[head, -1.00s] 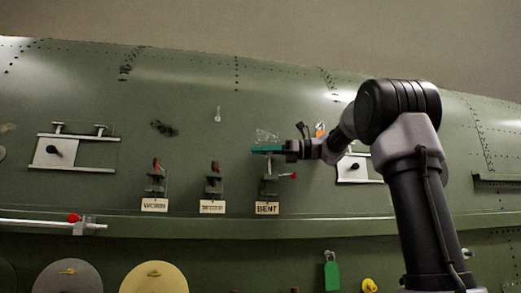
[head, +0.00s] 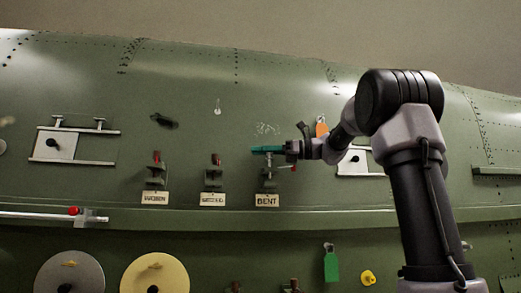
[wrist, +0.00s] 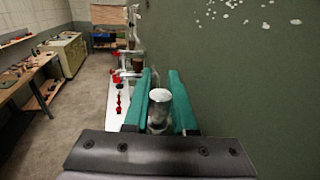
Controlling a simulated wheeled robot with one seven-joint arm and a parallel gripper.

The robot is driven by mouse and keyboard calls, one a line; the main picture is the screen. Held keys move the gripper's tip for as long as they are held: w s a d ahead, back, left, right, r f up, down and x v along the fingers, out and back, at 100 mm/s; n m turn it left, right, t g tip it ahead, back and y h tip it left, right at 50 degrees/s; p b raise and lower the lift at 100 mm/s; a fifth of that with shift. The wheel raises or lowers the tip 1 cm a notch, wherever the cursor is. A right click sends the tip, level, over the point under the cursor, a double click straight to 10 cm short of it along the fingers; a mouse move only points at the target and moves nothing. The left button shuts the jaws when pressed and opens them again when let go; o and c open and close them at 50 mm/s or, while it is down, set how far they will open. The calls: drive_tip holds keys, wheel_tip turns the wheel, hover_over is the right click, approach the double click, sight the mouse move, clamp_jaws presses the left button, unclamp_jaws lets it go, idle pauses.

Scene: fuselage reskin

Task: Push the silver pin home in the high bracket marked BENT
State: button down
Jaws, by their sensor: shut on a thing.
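The high bracket marked BENT (head: 268,186) is the rightmost of three labelled brackets on the green fuselage in the head view. My gripper (head: 256,149) has teal fingers and sits directly above it, pointing left. In the wrist view my gripper (wrist: 160,78) is shut around the silver pin (wrist: 158,106), a short shiny cylinder whose round top faces the camera. In the head view the fingers hide most of the pin. A thin upright part shows between fingers and bracket. How deep the pin sits cannot be told.
A small red-tipped part (head: 293,168) sticks out right of BENT. An orange tag (head: 321,129) hangs near my wrist. The skin above the brackets is mostly clear.

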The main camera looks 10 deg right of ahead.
drive_tip(key=shift+f, duration=0.45)
drive_tip(key=c, duration=0.7)
unclamp_jaws()
drive_tip(key=shift+o, duration=0.2)
drive_tip(key=shift+d+f, duration=0.1)
drive_tip(key=v, duration=1)
drive_tip(key=shift+s+d, duration=0.15)
drive_tip(key=shift+d, duration=0.15)
